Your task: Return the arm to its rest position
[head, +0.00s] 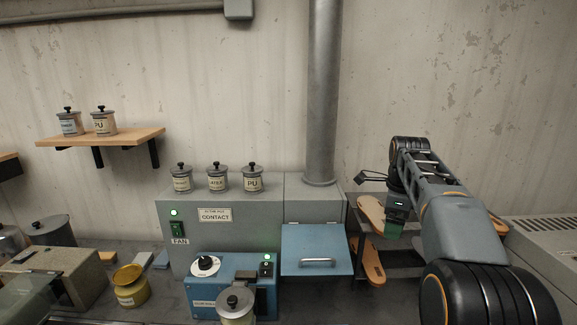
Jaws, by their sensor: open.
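My arm reaches in from the lower right and bends at the top. My gripper (393,229) hangs from its end, pointing down, in front of the rack (400,271) with sandal soles. It is open and small in the view, with a green part at its lower end. I see nothing held in it. A tan sole (371,212) lies just left of it and another sole (373,262) lies lower on the rack. My arm hides part of the rack.
A grey cabinet (225,241) marked CONTACT, with pots on top and a shut blue hatch (316,251), stands left of my gripper. A pipe (324,90) rises behind. A blue box (220,291) and yellow pot (130,287) stand in front. A grey machine (553,245) is at right.

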